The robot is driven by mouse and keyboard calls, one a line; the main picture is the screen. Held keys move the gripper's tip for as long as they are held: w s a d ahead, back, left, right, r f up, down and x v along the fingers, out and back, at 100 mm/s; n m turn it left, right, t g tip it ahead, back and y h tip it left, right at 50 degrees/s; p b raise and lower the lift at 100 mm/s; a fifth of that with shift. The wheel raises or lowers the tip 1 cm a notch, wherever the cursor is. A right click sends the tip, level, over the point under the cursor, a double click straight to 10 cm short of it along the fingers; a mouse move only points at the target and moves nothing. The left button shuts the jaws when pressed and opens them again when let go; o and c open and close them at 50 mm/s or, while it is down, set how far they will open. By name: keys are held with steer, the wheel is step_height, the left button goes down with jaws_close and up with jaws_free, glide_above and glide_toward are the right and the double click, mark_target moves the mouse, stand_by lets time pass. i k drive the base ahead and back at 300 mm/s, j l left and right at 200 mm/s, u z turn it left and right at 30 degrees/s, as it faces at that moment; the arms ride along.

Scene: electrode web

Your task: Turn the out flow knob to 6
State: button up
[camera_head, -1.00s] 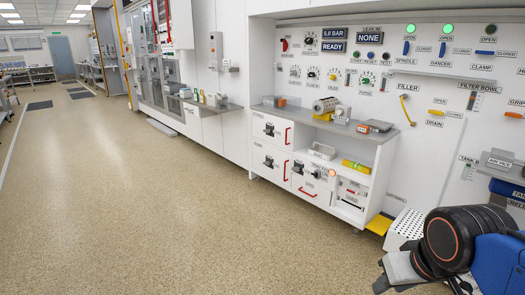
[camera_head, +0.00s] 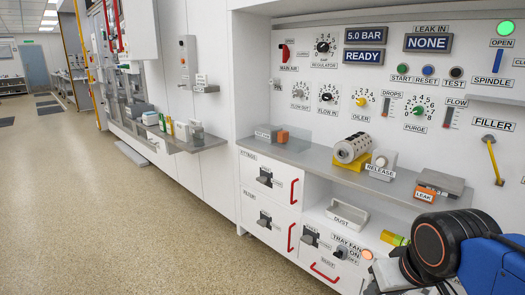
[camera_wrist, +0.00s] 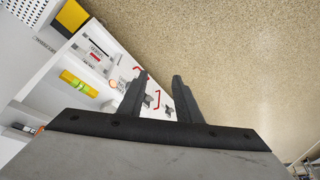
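The flow out knob (camera_head: 299,91) is a small grey dial on the white panel, left of the black flow in knob (camera_head: 328,94). In the head view only part of my wrist and gripper shows at the bottom right, well below and right of the knob.
A grey shelf (camera_head: 300,152) juts out below the dials, holding a metal cylinder on a yellow stand (camera_head: 352,150) and small boxes. Red-handled drawers (camera_head: 268,180) are below. A wall ledge (camera_head: 196,146) with bottles sticks out at left. The floor (camera_head: 120,220) at left is clear.

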mark_target(298, 93)
steer(key=i+j+z, duration=0.15)
steer(key=i, duration=0.65)
steer(key=i+j, duration=0.1)
steer(key=j, duration=0.2)
steer(key=i+j+z, duration=0.15)
steer(key=j, duration=0.5)
steer(key=i+z, duration=0.05)
steer(key=i, duration=0.05)
